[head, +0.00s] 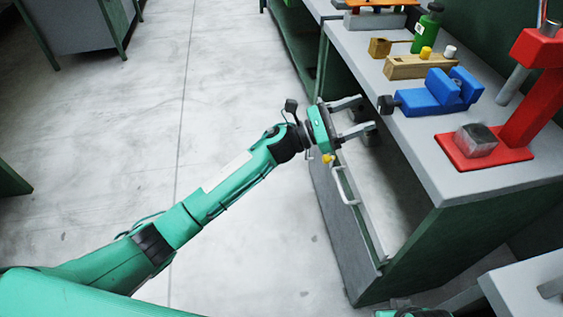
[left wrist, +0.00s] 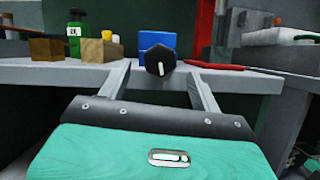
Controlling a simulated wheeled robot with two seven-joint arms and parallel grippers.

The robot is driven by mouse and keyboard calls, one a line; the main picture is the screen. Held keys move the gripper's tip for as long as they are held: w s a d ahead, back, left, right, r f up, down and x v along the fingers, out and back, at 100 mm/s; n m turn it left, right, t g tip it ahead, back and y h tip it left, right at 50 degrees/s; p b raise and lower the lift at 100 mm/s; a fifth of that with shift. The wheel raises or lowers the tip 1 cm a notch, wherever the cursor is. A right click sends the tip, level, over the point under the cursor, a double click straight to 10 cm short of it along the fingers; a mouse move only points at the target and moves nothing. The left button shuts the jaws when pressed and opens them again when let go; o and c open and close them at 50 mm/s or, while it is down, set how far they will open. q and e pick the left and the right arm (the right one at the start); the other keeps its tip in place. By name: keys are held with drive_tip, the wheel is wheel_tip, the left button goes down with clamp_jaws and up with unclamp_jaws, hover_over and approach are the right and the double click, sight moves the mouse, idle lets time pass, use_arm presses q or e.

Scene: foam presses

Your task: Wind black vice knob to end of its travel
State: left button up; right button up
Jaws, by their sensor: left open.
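The blue vice (head: 440,93) stands on the grey workbench top near its front edge. Its black knob (head: 385,105) sticks out past the edge toward my left gripper. My left gripper (head: 367,116) is open and empty in front of the bench, its fingers pointing at the knob. In the left wrist view the knob (left wrist: 160,62) shows face-on with a white mark, centred between the fingertips (left wrist: 160,76). I cannot tell whether the fingertips reach around the knob; no contact shows.
A red press (head: 485,150) with a grey block stands right of the vice. Left of it are wooden blocks (head: 420,67) and a green bottle (head: 427,28). A handle (head: 345,186) protrudes from the bench front below my gripper. The floor (head: 240,90) left of the bench is clear.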

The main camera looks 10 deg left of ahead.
use_arm(q)
drive_tip(key=v, duration=0.7)
drive_tip(key=w+a+f+n+t+y+p, duration=0.2)
drive_tip(key=a+f+n+t+y+p, duration=0.2)
drive_tip(key=f+n, duration=0.6)
drive_tip(key=w+a+f+n+t+y+p, duration=0.2)
drive_tip(key=a+f+n+t+y+p, duration=0.2)
drive_tip(key=a+f+n+y, duration=0.3)
wheel_tip(320, 180, down, 3)
drive_tip(key=n, duration=0.6)
drive_tip(key=shift+w, duration=0.3)
drive_tip(key=shift+a, duration=0.1)
